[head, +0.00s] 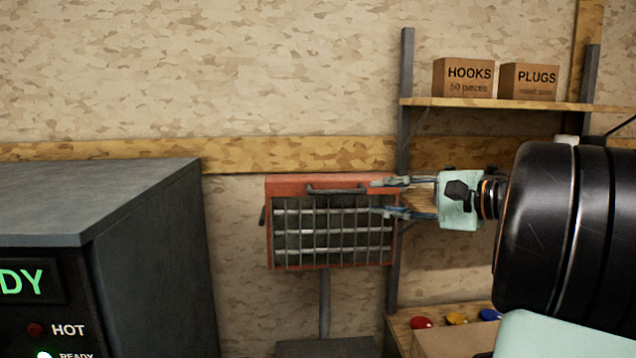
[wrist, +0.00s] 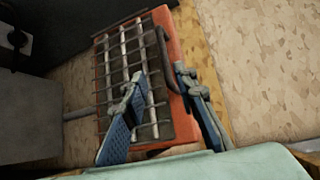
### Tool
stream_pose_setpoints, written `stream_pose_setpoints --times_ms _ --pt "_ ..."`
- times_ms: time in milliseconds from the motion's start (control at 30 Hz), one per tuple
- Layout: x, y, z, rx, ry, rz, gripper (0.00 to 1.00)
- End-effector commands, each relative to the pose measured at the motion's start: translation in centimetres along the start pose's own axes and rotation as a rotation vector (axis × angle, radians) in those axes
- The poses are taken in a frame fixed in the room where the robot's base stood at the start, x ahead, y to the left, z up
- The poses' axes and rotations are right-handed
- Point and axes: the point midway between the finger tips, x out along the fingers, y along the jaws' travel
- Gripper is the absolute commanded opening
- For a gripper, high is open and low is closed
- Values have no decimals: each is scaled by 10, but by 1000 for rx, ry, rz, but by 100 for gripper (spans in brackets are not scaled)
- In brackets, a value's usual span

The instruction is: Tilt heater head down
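The heater head (head: 268,240) is an orange-red box with a metal grille (head: 320,232), standing on a grey post (head: 325,300) in the head view. A dark handle (head: 337,189) runs along its top edge. The wrist view shows the heater head (wrist: 180,58) turned sideways, with the handle (wrist: 162,50) near the fingertips. My gripper (head: 382,198) reaches in from the right at the head's upper right corner. Its fingers are apart: in the wrist view (wrist: 160,76) one overlaps the grille and the other lies beyond the top edge. I cannot tell whether either finger touches.
A dark grey cabinet (head: 150,230) with lit labels stands at the left. Behind my gripper is a shelf rack (head: 406,130) holding two boxes, HOOKS (head: 463,78) and PLUGS (head: 528,81). Coloured items (head: 455,319) lie on its low shelf. The wall is close behind.

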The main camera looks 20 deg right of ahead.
Motion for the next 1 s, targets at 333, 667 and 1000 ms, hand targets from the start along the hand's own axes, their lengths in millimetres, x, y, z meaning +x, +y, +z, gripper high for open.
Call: stream_pose_setpoints --times_ms 333,667,1000 --pt "37 -7 6 6 -21 -23 26" --pt "95 -8 6 6 -18 -22 26" --pt "112 -7 5 4 -15 -22 26"
